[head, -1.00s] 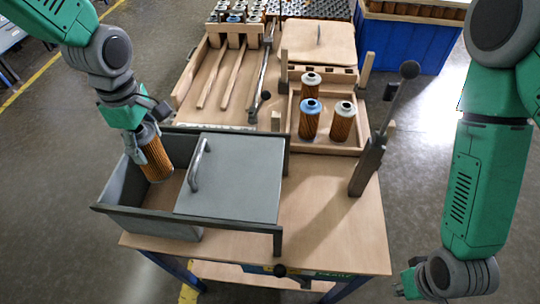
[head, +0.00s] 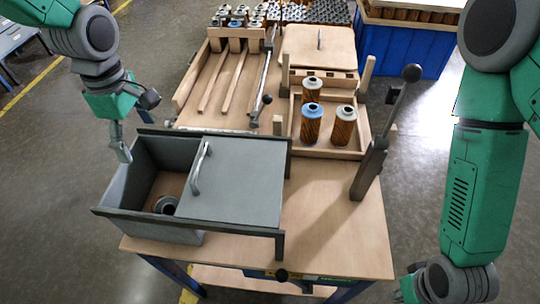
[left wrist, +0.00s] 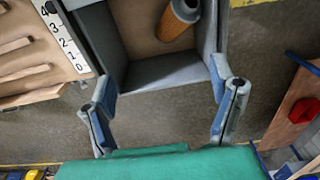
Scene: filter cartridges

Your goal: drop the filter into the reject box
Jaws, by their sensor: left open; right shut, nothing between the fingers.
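The grey reject box (head: 122,190) stands at the table's front left. Its lid (head: 240,178) with a bar handle covers the right part, leaving the left part open. The filter (head: 165,205) lies inside the open part, its grey end ring showing and the rest partly hidden. Its orange pleated body (left wrist: 174,24) shows in the left wrist view. My left gripper (head: 121,150) is open and empty over the box's left edge, apart from the filter; its spread fingers (left wrist: 160,84) show in the wrist view. My right gripper (head: 408,288) is low at the right, partly cut off.
A wooden tray (head: 362,130) holds three upright filters, one blue-topped (head: 311,122). An upright lever (head: 380,145) stands at the table's right edge. A rack with slats (head: 205,90) and more filters lies behind. The table's front right (head: 325,225) is bare.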

